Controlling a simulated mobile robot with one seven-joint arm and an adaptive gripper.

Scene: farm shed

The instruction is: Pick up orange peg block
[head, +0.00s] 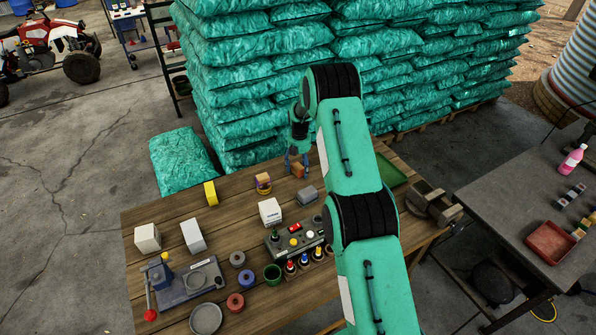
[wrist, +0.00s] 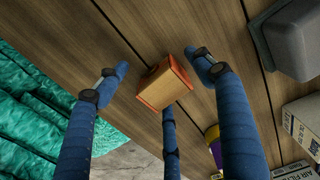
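The orange peg block (wrist: 163,87) is a small box with an orange face and a wood-brown side. In the wrist view it sits between my gripper's (wrist: 161,60) blue fingers, with a visible gap to the left and right fingertips. A third finger shows below it; I cannot tell whether it touches the block. In the head view my gripper (head: 297,161) points down at the far side of the wooden table, and the block (head: 298,171) shows just below the fingers. My gripper is open.
A purple and yellow item (head: 263,187) with an orange-brown top stands left of the block. A grey block (head: 307,195) and a white box (head: 270,211) are nearer. Green sacks (head: 255,75) are stacked behind the table. A vise (head: 432,203) is at right.

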